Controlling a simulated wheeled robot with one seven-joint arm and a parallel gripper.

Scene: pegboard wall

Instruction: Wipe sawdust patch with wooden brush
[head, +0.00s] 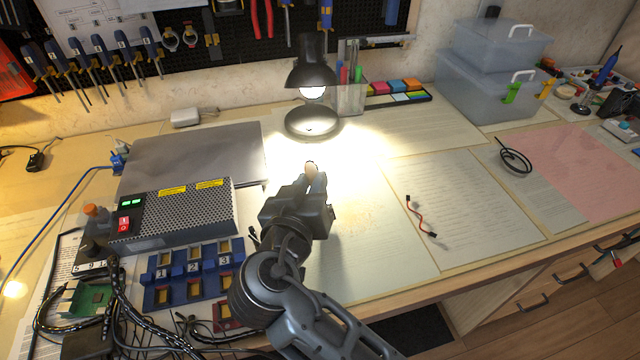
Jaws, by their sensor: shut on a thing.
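My gripper (312,186) is over the papers in the middle of the bench, in front of the lit desk lamp. It is shut on a small tan piece, which I take to be the wooden brush (311,168). Only its tip shows past the jaws; the rest is hidden by my gripper. A faint tan, speckled area, likely the sawdust patch (374,218), lies on the paper to the right of my gripper. Its edges are hard to make out in the glare. I cannot tell whether the brush touches the paper.
The desk lamp (311,75) stands just behind my gripper. A perforated power supply (180,212) and blue numbered trays (195,270) are at left. A red-black wire (420,217) lies at right. Clear storage boxes (485,85) stand at back right. The papers at right are mostly free.

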